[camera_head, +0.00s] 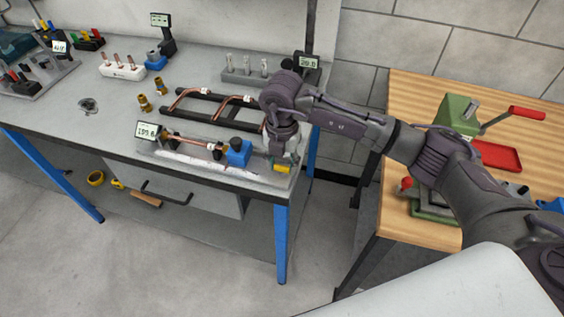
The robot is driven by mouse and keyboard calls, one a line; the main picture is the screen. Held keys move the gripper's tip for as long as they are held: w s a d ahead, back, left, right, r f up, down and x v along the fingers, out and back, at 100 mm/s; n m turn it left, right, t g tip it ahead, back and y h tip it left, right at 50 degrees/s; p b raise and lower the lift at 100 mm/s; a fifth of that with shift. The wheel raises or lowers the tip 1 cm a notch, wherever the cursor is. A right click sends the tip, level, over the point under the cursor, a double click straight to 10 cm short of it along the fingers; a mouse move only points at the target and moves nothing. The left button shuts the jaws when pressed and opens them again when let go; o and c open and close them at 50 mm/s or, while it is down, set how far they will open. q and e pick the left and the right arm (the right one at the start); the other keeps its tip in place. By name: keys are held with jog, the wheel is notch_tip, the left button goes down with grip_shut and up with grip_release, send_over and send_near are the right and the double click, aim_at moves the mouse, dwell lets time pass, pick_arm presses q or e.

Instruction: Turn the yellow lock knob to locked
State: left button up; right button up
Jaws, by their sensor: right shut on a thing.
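The yellow lock knob (283,168) is at the right end of a long measuring fixture (230,174) along the bench's front edge. Only its lower part shows. My right gripper (284,158) reaches in from the right, points down over the knob and is shut on it. The fingers and the knob's turn angle are too small and covered to read. A copper tube (190,142) lies in the fixture between the left end with a display (148,130) and a blue block (238,153). My left gripper is not in view.
A black rack (200,122) with copper tubes stands just behind the fixture. Brass fittings (145,103) stand left of it, and a grey block with pins (243,77) behind. A wooden table (410,90) with a green tool (456,112) is at the right, under my arm.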

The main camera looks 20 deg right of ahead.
aim_at(282, 166)
jog(key=shift+w+r, duration=0.1)
jog(key=o, duration=1.1)
jog(key=shift+o, duration=0.2)
notch_tip(282, 166, up, 12)
